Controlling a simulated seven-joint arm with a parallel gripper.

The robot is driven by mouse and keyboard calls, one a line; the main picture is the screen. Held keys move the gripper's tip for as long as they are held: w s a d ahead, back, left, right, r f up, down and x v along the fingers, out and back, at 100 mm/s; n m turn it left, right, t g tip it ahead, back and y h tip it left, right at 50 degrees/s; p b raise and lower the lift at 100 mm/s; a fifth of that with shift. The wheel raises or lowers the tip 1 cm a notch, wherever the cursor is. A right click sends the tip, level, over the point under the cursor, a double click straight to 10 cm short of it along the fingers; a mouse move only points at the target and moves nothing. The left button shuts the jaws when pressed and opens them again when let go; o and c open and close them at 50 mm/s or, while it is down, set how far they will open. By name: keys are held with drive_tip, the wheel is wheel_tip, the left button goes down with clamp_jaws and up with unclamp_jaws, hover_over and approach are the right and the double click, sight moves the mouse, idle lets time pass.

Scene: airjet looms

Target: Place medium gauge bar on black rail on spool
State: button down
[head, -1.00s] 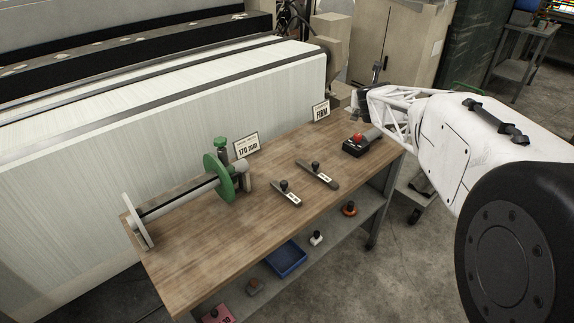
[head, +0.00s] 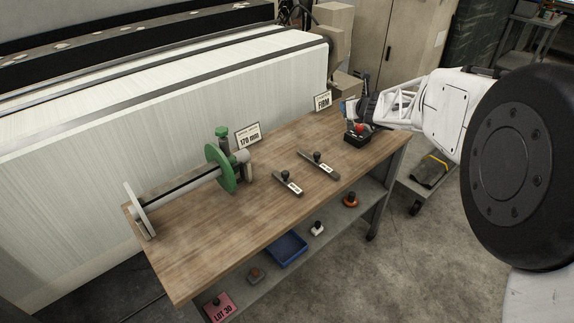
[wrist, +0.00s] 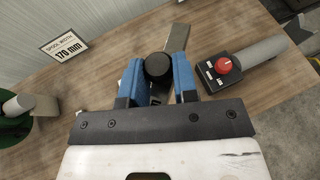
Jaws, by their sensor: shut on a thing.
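My gripper (wrist: 158,75) has blue fingers shut on the black knob (wrist: 158,67) of a grey gauge bar (wrist: 178,40). The bar points away from me in the wrist view, and its label is mostly hidden. In the head view my gripper (head: 362,100) is over the far right end of the table, by the red-button box. The spool (head: 185,185) lies at the table's left, with a green flange (head: 220,169), a white end disc and a black rail (head: 180,188) along its top. Two other knobbed bars, a shorter one (head: 288,184) and a longer one (head: 319,165), lie mid-table.
A 170 mm sign (head: 248,139) stands behind the spool and a FIRM sign (head: 322,102) at the back right. The red-button box (wrist: 225,69) stands right of my fingers in the wrist view. The front of the wooden table (head: 210,250) is clear. A lower shelf holds a blue tray (head: 287,250).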

drive_tip(key=s+a+f+n+g+y, duration=0.3)
drive_tip(key=s+a+f+n+y, duration=0.1)
drive_tip(key=a, duration=0.4)
drive_tip(key=n+g+y, duration=0.3)
drive_tip(key=n+g, duration=0.1)
hover_over(300, 172)
drive_tip(key=shift+s+a+f, duration=0.1)
drive_tip(key=shift+f, duration=1.75)
drive_tip(key=shift+f, duration=2.9)
drive_tip(key=shift+f, duration=2.1)
drive_tip(key=shift+f, duration=0.1)
drive_tip(key=c, duration=0.9)
unclamp_jaws()
